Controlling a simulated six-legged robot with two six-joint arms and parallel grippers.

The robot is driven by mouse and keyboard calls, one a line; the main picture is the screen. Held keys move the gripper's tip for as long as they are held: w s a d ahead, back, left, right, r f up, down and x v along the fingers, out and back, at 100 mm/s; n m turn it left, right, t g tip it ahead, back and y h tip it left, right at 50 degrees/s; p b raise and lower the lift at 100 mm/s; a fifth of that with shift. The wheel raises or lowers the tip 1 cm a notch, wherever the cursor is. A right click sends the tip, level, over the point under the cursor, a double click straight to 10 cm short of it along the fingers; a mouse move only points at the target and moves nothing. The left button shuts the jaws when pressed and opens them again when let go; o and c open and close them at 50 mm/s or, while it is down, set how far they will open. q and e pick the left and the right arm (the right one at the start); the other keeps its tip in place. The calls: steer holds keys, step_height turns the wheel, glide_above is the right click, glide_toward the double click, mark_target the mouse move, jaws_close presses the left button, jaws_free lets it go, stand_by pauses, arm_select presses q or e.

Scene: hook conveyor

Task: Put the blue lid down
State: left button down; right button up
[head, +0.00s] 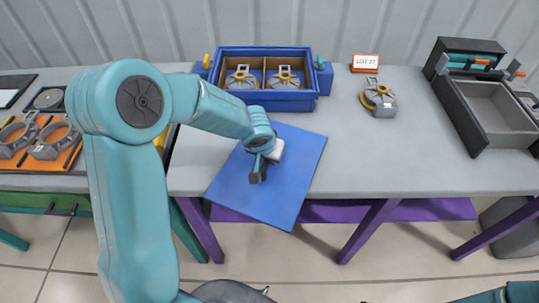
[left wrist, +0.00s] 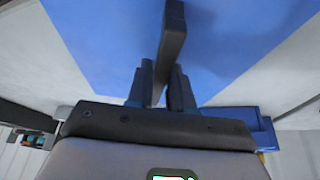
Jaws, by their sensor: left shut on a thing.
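The blue lid (head: 300,160) is a flat blue panel with a dark bar handle. It overlaps the table's front edge in the head view and sits at an angle to it. My left gripper (head: 259,166) is shut on the handle near the lid's middle. In the left wrist view, the fingers (left wrist: 160,88) clasp the dark handle (left wrist: 172,45), with the lid (left wrist: 105,50) filling much of the background. I cannot tell how far the lid is above the table. My right gripper is not in view.
A blue crate (head: 266,106) with gold-ringed parts stands behind the lid. A "LOT 27" sign (head: 365,64) and a loose part (head: 379,101) are to its right. A dark open box (head: 490,112) stands far right. An orange tray (head: 40,150) is left. The middle-right tabletop is clear.

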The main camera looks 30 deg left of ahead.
arm_select(q)
steer(key=shift+f, duration=0.1)
steer(key=c, duration=1.4)
jaws_free()
steer(key=shift+f, duration=0.1)
steer(key=o, duration=0.4)
